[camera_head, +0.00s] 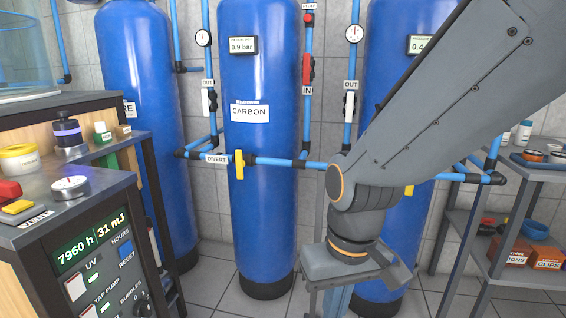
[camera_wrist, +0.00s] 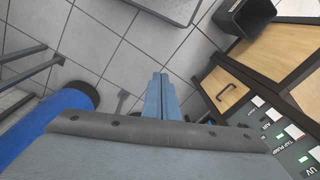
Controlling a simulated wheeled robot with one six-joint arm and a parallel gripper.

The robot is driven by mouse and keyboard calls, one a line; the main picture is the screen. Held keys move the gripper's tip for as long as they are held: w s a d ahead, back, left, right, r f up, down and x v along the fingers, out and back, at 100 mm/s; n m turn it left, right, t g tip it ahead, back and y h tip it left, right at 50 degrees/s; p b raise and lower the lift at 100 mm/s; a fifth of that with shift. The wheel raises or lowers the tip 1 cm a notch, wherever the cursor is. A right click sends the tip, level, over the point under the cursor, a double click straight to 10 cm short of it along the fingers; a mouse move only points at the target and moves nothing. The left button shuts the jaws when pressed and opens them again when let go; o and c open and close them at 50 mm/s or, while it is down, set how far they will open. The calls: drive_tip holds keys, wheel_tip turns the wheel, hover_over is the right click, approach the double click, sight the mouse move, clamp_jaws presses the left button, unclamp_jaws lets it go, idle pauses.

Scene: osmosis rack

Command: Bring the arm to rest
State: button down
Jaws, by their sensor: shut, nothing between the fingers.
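My grey arm comes in from the upper right of the head view and hangs down at its wrist. My gripper (camera_head: 337,303) points downward in front of the blue tanks, and its tips run to the bottom edge of the picture. In the wrist view my gripper (camera_wrist: 160,80) shows its two blue-grey fingers pressed together, with nothing between them. Below the fingertips there is only tiled floor (camera_wrist: 110,60). The gripper appears to touch nothing.
A tank marked CARBON (camera_head: 250,140) stands behind, with blue pipes and a yellow valve handle (camera_head: 239,164). A control cabinet (camera_head: 90,250) with small items on top is at left. A grey shelf rack (camera_head: 500,215) is at right. Floor between them is open.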

drive_tip(key=s+d+r+m+p, duration=0.2)
drive_tip(key=d+r+m+p, duration=0.1)
drive_tip(key=d+r+p, duration=0.8)
drive_tip(key=shift+s+r+h+p, duration=0.3)
drive_tip(key=shift+r+p, duration=0.95)
drive_tip(key=shift+p, duration=1.6)
drive_tip(key=shift+w, duration=0.1)
